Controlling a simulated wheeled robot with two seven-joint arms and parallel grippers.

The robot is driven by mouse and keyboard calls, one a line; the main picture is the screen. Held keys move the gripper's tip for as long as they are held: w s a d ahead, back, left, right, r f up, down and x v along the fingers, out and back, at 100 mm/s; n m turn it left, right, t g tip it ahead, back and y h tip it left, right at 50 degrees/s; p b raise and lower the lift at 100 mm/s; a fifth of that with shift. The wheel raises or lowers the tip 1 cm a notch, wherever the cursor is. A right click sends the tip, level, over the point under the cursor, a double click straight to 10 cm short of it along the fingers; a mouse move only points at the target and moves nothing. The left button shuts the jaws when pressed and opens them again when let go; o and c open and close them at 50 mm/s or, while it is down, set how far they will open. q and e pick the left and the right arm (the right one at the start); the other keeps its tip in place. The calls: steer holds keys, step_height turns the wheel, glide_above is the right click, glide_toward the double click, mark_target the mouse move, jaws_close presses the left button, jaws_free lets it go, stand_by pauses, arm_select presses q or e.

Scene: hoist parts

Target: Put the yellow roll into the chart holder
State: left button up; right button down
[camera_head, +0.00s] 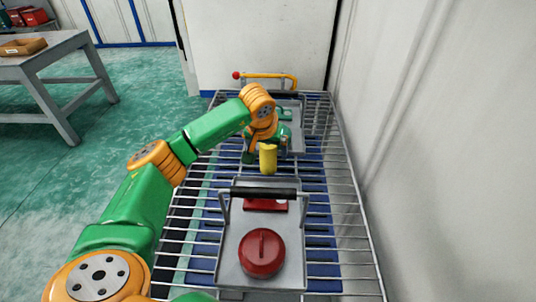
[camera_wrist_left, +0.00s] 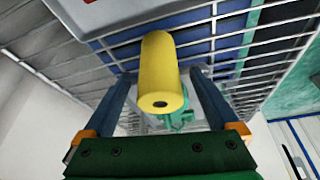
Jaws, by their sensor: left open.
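The yellow roll (camera_head: 268,158) stands upright on the wire rack, just behind the front tray's black handle. My left gripper (camera_head: 266,150) is at the roll, reaching in over the rack from the left. In the left wrist view the roll (camera_wrist_left: 160,65) shows between the two spread fingers (camera_wrist_left: 159,85), with a visible gap on each side; its end with a dark hole faces the camera. The gripper is open. I cannot make out for sure which thing is the chart holder; a green part (camera_head: 285,113) sits on the back tray, partly hidden by my arm.
The front tray (camera_head: 231,262) has a black handle (camera_head: 262,193), a red round part (camera_head: 262,252) and a red block (camera_head: 264,204). A yellow bar with a red knob (camera_head: 267,76) is at the back. A white wall (camera_head: 430,150) bounds the rack on the right.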

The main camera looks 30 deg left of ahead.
arm_select(q)
steer(key=shift+w+f, duration=0.15)
steer(key=shift+f, duration=0.15)
steer(key=shift+r, duration=0.1)
jaws_close()
